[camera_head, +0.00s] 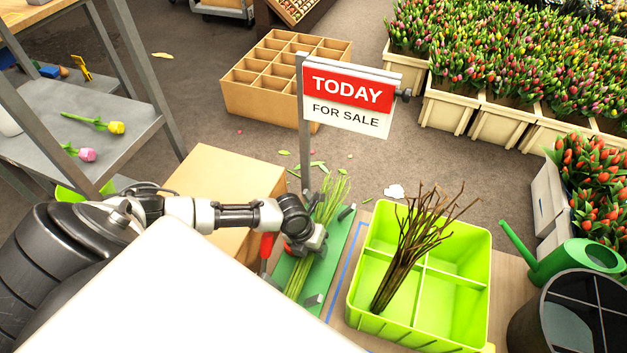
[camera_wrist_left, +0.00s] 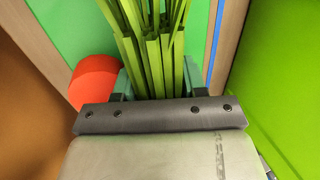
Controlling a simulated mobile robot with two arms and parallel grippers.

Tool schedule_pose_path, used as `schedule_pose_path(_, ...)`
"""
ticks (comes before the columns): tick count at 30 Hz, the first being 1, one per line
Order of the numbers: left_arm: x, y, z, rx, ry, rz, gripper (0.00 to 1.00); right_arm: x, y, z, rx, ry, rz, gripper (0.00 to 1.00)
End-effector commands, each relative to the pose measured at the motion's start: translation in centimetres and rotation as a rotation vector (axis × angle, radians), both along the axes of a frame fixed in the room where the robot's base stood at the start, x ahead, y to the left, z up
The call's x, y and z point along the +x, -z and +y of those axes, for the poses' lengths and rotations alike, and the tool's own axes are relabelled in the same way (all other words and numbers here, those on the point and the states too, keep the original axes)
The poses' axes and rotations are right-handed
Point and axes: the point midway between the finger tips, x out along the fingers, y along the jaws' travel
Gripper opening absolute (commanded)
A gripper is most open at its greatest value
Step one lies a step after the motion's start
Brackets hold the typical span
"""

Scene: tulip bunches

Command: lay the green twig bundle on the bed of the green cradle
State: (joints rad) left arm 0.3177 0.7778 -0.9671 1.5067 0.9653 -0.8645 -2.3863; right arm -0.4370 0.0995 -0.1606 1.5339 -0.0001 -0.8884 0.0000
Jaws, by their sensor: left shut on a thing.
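The green twig bundle (camera_head: 329,196) is a sheaf of thin green stems. My left gripper (camera_head: 309,244) is shut around it near the middle, and its stems also fill the space between the fingers in the left wrist view (camera_wrist_left: 150,45). The green cradle (camera_head: 338,243) is a flat green bed with short grey posts, and its bed also shows in the left wrist view (camera_wrist_left: 62,22). The bundle lies lengthwise over the bed. I cannot tell whether it touches the bed. The gripper hides part of both. My right gripper is not in view.
A lime divided crate (camera_head: 478,262) stands right of the cradle, with a brown twig bundle (camera_head: 408,250) leaning in it. A red object (camera_head: 266,246) is left of the cradle. A sale sign (camera_head: 347,97) rises behind. A green watering can (camera_head: 575,257) stands far right.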

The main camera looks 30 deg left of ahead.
Motion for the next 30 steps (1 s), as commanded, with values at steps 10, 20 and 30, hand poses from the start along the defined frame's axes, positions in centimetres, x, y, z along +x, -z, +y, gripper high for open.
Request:
schedule_pose_path(10, 0.0, 0.0, 0.0, 0.000, 0.000, -0.001, 0.54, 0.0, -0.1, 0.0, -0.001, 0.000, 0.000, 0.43)
schedule_pose_path(20, -0.1, 0.2, 0.3, 0.006, -0.001, 0.003, 0.71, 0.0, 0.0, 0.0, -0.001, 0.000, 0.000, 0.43)
schedule_pose_path(30, -0.3, -1.0, 0.8, 0.010, -0.001, 0.005, 0.71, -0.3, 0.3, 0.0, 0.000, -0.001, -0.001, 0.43)
